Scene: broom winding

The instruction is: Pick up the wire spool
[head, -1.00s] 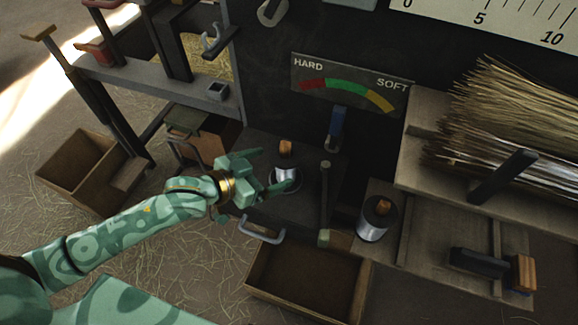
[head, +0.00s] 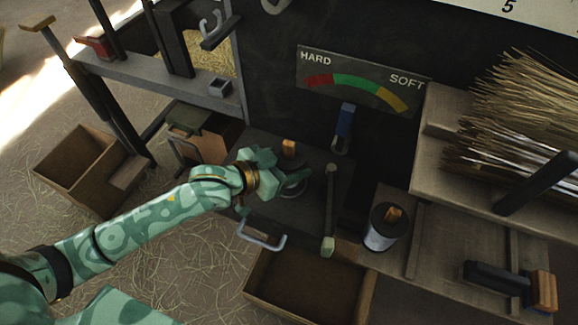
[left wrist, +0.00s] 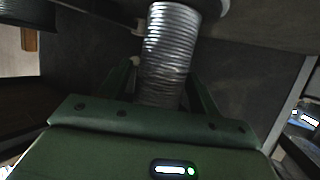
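The wire spool (head: 289,159) has a dark top disc with a small wooden knob and stands on a dark bench. My left gripper (head: 284,172) is at the spool's body and hides most of its silver winding. In the left wrist view the silver coiled wire of the spool (left wrist: 168,50) stands between the two green fingers (left wrist: 165,85). Dark gaps show between the fingers and the wire, so the gripper looks open around it. Contact at the fingertips is hard to see. My right gripper is not in view.
A second silver spool (head: 383,228) with a dark top stands to the right. A lever (head: 329,205) stands between the two. An open wooden drawer (head: 310,290) juts out below the bench. A hard-soft gauge (head: 362,80) and broom bristles (head: 530,120) are behind and right.

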